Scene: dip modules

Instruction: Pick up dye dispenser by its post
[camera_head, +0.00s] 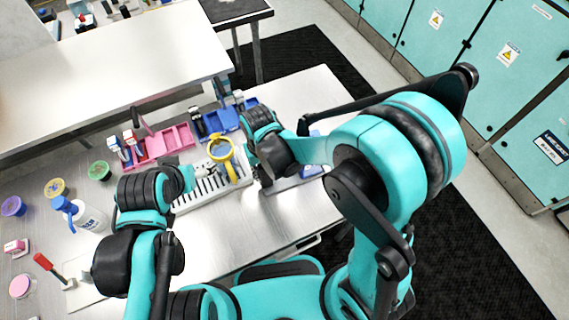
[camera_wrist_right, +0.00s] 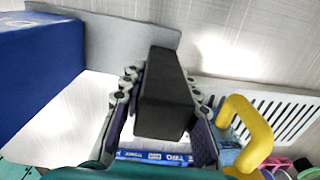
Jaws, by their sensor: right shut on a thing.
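In the right wrist view, my right gripper (camera_wrist_right: 162,88) has its two fingers closed on either side of a black upright block (camera_wrist_right: 165,105), which I take as the dye dispenser's post. A blue part with white lettering (camera_wrist_right: 150,157) shows below it between the fingers. In the head view, my right gripper (camera_head: 262,178) is low by the right end of the white slotted rack, and my arm hides most of what it holds. My left gripper (camera_head: 187,178) is by the rack's left side, and its fingers are too small to judge.
A yellow ring-topped holder (camera_head: 222,150) stands at the white slotted rack (camera_head: 205,192), close beside my right gripper. Pink bins (camera_head: 165,142) and blue bins (camera_head: 222,120) lie behind. A white bottle with blue top (camera_head: 88,215) stands left. The front table surface is mostly clear.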

